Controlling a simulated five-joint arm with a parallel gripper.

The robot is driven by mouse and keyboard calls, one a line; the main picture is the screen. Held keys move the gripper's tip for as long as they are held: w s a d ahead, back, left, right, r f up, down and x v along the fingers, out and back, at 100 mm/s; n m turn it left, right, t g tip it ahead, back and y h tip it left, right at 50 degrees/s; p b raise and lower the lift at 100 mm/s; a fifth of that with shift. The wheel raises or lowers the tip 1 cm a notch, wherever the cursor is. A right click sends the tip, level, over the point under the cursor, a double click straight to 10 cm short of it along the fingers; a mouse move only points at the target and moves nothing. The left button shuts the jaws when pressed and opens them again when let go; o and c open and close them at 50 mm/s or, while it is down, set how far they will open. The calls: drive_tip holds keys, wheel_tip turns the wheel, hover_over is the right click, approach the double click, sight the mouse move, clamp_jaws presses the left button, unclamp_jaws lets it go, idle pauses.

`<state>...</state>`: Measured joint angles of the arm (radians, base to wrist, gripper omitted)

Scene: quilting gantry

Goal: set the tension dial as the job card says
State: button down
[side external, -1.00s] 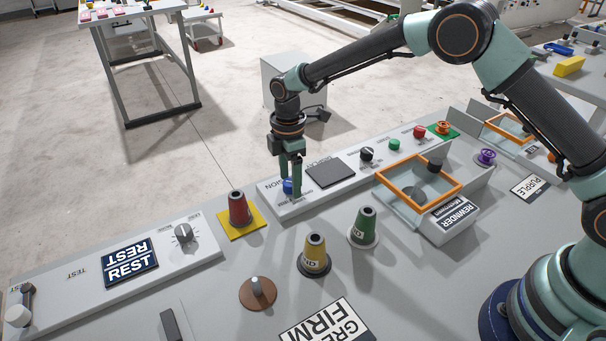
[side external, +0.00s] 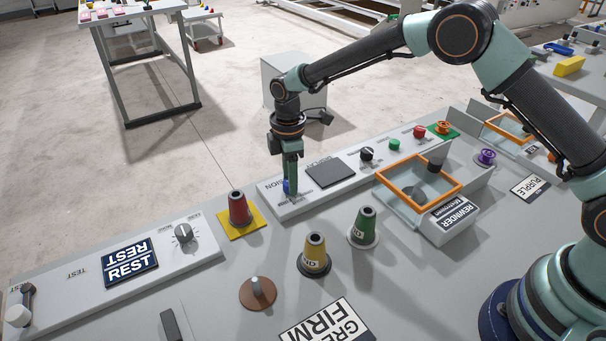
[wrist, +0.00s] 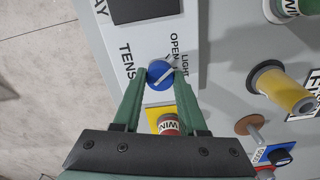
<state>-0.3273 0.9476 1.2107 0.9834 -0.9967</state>
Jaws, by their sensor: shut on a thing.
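The blue tension dial (side external: 287,187) sits on the grey panel marked TENSION; most of it is hidden behind my fingers in the side view. In the wrist view the dial (wrist: 157,80) shows a pale pointer bar, with the words OPEN and LIGHT beside it. My gripper (side external: 291,190) points straight down over the dial. In the wrist view my gripper (wrist: 160,73) has a fingertip on each side of the dial and is shut on it. The card (side external: 325,325) at the front edge reads GRE… and FIRM, partly cut off.
A red cone (side external: 239,208) on a yellow pad stands left of the dial panel. Yellow (side external: 314,255) and green (side external: 363,228) cones stand in front. A dark display (side external: 330,174) and a black knob (side external: 366,155) lie to the dial's right. The orange-framed rewinder box (side external: 419,184) is further right.

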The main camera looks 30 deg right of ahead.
drive_tip(key=m, duration=1.2)
drive_tip(key=shift+r+m, duration=0.1)
drive_tip(key=shift+m, duration=2.1)
drive_tip(key=shift+c, duration=2.2)
unclamp_jaws()
